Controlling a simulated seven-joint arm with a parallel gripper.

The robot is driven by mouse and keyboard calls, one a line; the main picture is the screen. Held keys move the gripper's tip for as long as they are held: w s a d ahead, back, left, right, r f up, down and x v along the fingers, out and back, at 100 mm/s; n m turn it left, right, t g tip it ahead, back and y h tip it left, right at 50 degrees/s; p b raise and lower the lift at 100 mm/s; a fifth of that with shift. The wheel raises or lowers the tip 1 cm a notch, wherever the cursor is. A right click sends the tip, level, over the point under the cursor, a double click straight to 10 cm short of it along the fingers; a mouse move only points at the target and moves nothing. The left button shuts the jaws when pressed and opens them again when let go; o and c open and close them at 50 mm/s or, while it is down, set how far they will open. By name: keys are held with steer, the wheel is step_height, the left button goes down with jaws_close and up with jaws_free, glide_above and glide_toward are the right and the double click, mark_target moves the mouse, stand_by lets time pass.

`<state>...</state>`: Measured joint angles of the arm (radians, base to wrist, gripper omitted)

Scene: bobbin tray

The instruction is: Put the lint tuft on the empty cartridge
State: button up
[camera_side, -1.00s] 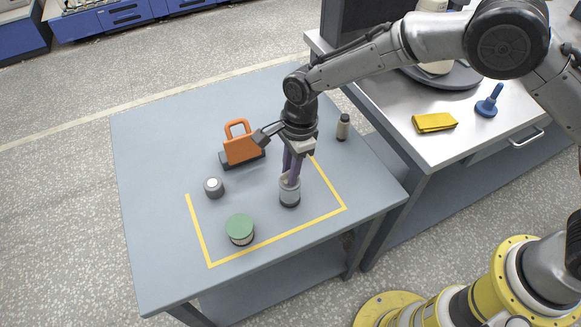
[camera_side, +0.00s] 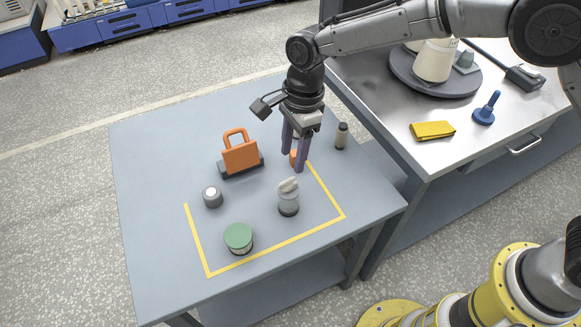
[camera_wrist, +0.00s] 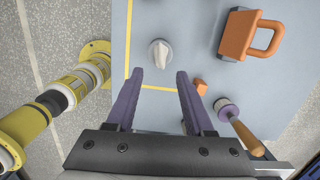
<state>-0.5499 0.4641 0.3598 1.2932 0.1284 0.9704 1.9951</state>
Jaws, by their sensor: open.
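The lint tuft (camera_side: 288,184) is a pale, elongated piece. It rests on top of a grey cartridge (camera_side: 288,205), which stands upright inside the yellow-taped corner.
An orange-handled block (camera_side: 240,155) stands further back. A dark-capped bottle (camera_side: 342,137) stands right.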

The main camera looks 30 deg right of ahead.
steer(key=shift+d+r, duration=0.15)
steer(key=shift+r, duration=0.85)
steer(key=shift+d+r, duration=0.1)
steer(key=shift+r, duration=0.85)
steer(key=s+d+r+n+t, duration=0.1)
steer(key=s+d+r+n, duration=0.3)
steer(key=d+r, duration=0.3)
steer(key=s+d+r+n+t, duration=0.25)
steer(key=s+d+r, duration=0.2)
steer(key=d, duration=0.45)
steer(key=s+d+n+t, duration=0.1)
steer(key=s+d+n, duration=0.4)
steer(key=s, duration=0.4)
steer(key=s+d+n+t+h, duration=0.1)
steer(key=s+d+n, duration=0.5)
steer(key=s+d, duration=0.1)
steer(key=shift+s+d+f, duration=0.15)
steer(key=shift+s+f, duration=0.2)
steer(key=shift+s, duration=0.5)
